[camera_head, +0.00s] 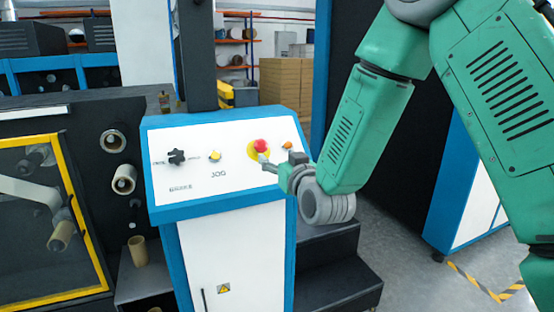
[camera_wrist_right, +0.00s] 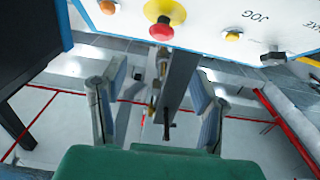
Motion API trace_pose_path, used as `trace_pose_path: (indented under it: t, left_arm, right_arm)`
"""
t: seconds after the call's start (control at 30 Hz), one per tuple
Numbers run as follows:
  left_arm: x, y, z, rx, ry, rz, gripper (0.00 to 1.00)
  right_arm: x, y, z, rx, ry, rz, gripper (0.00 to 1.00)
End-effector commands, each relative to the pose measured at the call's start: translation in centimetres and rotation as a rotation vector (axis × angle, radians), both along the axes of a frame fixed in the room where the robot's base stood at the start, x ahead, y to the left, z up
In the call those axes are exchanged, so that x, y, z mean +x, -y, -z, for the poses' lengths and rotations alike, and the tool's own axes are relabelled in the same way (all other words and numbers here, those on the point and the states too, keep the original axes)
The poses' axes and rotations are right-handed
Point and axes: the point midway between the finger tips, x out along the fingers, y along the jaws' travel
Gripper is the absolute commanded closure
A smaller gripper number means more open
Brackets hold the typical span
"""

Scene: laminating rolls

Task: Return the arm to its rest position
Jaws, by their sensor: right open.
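My right arm (camera_head: 365,120) is green and reaches in from the upper right to the control panel (camera_head: 190,140). My right gripper (camera_head: 275,163) is at the panel's right side, close to the red button (camera_head: 261,146) on its yellow base. In the right wrist view the gripper (camera_wrist_right: 160,105) is open, with its two fingers apart and nothing between them. There the red button (camera_wrist_right: 161,31) is above and beyond the fingertips, apart from them. My left gripper is not in view.
The panel also has a black knob (camera_head: 176,157), a yellow button (camera_head: 215,156) and an orange button (camera_head: 287,145). Dark steps (camera_head: 335,270) stand right of the white cabinet (camera_head: 235,260). A yellow-framed machine door (camera_head: 50,220) is at left. Open floor (camera_head: 405,270) lies at lower right.

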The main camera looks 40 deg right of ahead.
Motion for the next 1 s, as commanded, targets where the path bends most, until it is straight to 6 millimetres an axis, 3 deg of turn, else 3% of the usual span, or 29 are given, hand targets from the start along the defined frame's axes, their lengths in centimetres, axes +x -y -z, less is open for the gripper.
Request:
trace_pose_path:
  t: [0.3,0.37,0.43,0.57,0.67,0.8,0.87,1.0]
  left_arm:
    - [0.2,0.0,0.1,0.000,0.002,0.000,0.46]
    - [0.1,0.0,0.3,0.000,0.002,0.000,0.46]
    - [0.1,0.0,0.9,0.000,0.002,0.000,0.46]
    - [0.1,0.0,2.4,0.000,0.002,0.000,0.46]
    - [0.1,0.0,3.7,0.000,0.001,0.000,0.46]
    - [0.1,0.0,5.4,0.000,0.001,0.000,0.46]
    - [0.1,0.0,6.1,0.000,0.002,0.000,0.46]
    - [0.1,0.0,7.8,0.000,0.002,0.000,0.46]
  right_arm:
    - [0.0,-0.2,0.4,0.000,-0.008,-0.003,0.45]
    - [-0.2,-0.5,1.6,0.002,-0.033,-0.009,0.45]
    - [-0.5,-1.1,4.3,0.006,-0.089,-0.024,0.45]
    - [-2.2,-3.0,12.6,0.023,-0.267,-0.068,0.45]
    - [-4.8,-4.7,19.8,0.040,-0.435,-0.105,0.45]
    - [-9.8,-6.8,29.2,0.065,-0.674,-0.147,0.45]
    - [-12.6,-7.7,32.9,0.076,-0.781,-0.162,0.45]
    - [-19.8,-9.4,40.8,0.099,-1.030,-0.193,0.45]
